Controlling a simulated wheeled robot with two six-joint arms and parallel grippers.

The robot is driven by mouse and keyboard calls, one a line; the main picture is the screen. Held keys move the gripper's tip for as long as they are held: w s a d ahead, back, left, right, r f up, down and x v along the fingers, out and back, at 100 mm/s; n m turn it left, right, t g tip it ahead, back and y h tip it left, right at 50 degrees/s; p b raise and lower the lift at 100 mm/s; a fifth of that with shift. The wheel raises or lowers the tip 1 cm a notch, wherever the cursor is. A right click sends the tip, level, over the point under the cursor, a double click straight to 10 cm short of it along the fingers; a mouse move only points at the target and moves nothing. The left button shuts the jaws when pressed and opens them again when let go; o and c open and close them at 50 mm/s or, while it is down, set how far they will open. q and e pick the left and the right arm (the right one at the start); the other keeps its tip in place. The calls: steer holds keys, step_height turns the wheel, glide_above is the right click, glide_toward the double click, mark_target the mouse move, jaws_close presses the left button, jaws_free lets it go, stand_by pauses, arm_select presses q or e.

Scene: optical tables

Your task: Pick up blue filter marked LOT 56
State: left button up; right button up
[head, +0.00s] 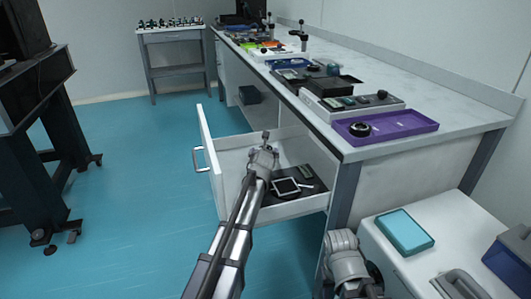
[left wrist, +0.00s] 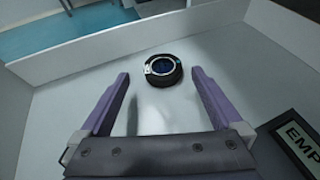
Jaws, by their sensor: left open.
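A round black-rimmed filter with dark blue glass (left wrist: 163,69) lies on the white drawer floor in the left wrist view. A small light tag shows on its rim, too small to read. My left gripper (left wrist: 161,76) is open, its purple fingers either side of the filter's near side, with gaps to both. In the head view my left gripper (head: 265,140) reaches into the open drawer (head: 290,209); I cannot make out the filter there. My right arm shows at the bottom of the head view, but its gripper fingers do not.
The drawer also holds a dark mat with a white-framed square (head: 286,187) and a dark panel lettered "EMP" (left wrist: 298,140). Above, the bench (head: 420,82) carries a purple tray (head: 410,124) with a black ring. A teal-topped box (head: 404,232) sits at lower right.

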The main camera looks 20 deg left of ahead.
arm_select(q)
steer(key=b+x, duration=0.1)
steer(key=x, duration=0.3)
steer(key=shift+w+d+f+b, duration=0.15)
steer(key=shift+w+f+b, duration=0.05)
steer(key=shift+f+b, duration=0.1)
steer(key=shift+r, duration=0.15)
steer(key=c, duration=1.4)
steer(key=shift+o, duration=0.2)
steer(key=shift+r, duration=0.1)
step_height(320, 180, up, 10)
steer(key=p, duration=1)
